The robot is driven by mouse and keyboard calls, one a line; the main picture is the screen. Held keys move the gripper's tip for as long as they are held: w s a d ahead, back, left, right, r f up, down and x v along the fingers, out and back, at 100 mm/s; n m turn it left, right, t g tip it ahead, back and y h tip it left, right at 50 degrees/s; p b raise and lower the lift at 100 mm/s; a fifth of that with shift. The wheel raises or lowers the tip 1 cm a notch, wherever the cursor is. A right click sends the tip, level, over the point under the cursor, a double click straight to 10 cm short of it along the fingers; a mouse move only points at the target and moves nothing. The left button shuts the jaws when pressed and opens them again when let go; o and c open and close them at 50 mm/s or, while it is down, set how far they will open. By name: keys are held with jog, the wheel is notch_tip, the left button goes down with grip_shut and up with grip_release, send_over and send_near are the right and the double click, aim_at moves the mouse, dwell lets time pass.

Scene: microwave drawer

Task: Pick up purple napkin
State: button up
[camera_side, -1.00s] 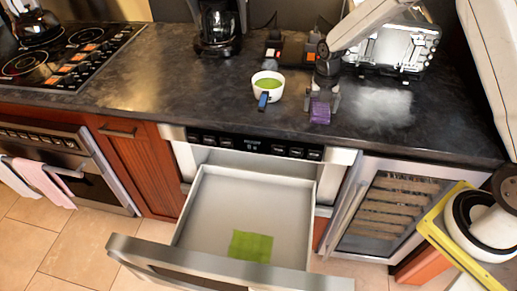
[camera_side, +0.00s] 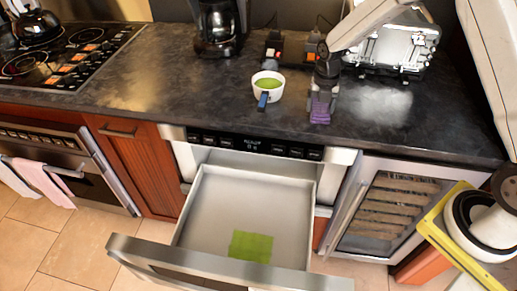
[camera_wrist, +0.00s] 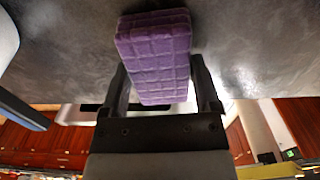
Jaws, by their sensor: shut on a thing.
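The purple napkin (camera_side: 320,112) is a small block-like piece with a grid pattern, at the counter near its front edge in the side view. In the wrist view the napkin (camera_wrist: 155,55) sits between the two fingers. My gripper (camera_side: 322,99) points down over it and is shut on it. In the wrist view my gripper (camera_wrist: 162,90) has one finger on each side of the napkin. I cannot tell whether the napkin touches the counter.
A white cup (camera_side: 267,86) with green contents and a blue handle stands left of my gripper. Below the counter, an open drawer (camera_side: 205,215) holds a green cloth (camera_side: 251,246). Dark counter (camera_side: 180,90) at left is clear.

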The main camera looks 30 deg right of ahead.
jog(key=shift+r, duration=0.1)
jog(key=shift+r, duration=0.75)
jog(key=s+a+r, duration=0.1)
jog(key=s+r, duration=1)
jog(key=s, duration=0.3)
jog(key=shift+r, duration=0.15)
jog(key=shift+a, duration=0.1)
